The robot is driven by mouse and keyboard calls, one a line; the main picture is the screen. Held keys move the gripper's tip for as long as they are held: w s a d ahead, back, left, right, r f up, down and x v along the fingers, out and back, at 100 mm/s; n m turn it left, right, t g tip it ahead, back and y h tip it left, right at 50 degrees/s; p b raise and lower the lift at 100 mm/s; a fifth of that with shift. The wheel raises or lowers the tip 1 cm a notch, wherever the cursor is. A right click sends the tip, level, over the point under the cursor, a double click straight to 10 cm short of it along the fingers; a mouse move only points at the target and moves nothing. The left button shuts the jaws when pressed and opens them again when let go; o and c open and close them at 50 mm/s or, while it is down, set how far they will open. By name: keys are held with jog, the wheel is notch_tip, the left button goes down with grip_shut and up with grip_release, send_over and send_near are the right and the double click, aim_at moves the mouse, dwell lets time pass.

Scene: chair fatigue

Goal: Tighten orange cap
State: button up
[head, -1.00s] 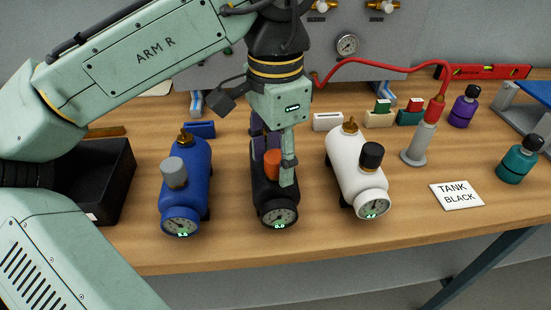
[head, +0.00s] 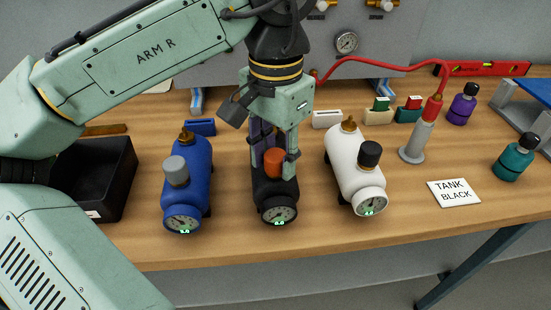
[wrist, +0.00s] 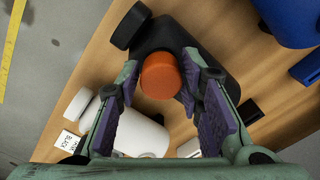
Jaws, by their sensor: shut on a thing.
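The orange cap (head: 273,161) sits on top of the black tank (head: 268,190), which stands on the table between the blue and white tanks. My gripper (head: 272,163) comes down from above with a finger on either side of the cap. In the wrist view the orange cap (wrist: 160,76) lies between the purple-padded fingertips (wrist: 160,82), and the black tank (wrist: 185,42) is behind it. The fingers are shut on the cap. The black tank's gauge (head: 279,214) faces the front edge with a small green readout.
A blue tank (head: 190,197) with a grey cap stands left, and a white tank (head: 350,175) with a black cap right. A "TANK BLACK" card (head: 454,193) lies right. A black bin (head: 116,190) is left. A red hose (head: 390,66) runs behind to a grey stand (head: 413,154).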

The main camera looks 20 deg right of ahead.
jog(key=c, duration=0.4)
jog(key=shift+o, duration=0.2)
jog(key=shift+r+m+p, duration=0.2)
jog(key=shift+m+p, duration=0.55)
jog(key=shift+m, duration=0.05)
jog(key=shift+f+m+p, duration=0.15)
jog(key=shift+m+p, duration=0.35)
jog(key=shift+m, duration=0.7)
jog(key=shift+m, duration=2)
jog(key=shift+w, duration=0.1)
jog(key=m, duration=0.3)
jog(key=shift+a, duration=0.1)
jog(key=shift+m, duration=0.5)
